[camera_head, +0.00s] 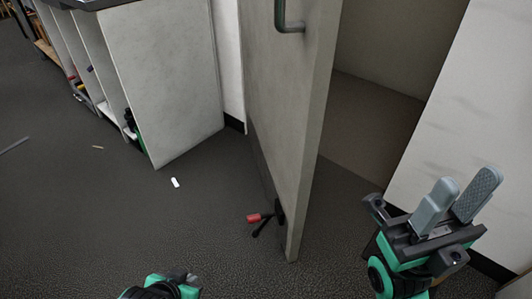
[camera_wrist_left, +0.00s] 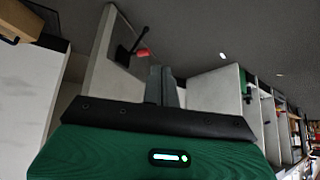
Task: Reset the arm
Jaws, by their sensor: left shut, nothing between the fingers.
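My left gripper (camera_head: 187,279) shows only in part at the bottom edge of the head view, low and left of the door. In the left wrist view its fingers (camera_wrist_left: 162,86) are together with nothing between them. My right gripper (camera_head: 460,196) is raised at the right of the head view, in front of the pale wall. Its two grey fingers point up and stand apart, with nothing seen between them.
A door (camera_head: 287,120) with a metal handle (camera_head: 289,15) stands ajar in the middle. A red-tipped stop (camera_head: 254,218) is low on it. An open-shelved cabinet (camera_head: 160,75) is at the left. A small white piece (camera_head: 175,183) lies on otherwise mostly clear floor.

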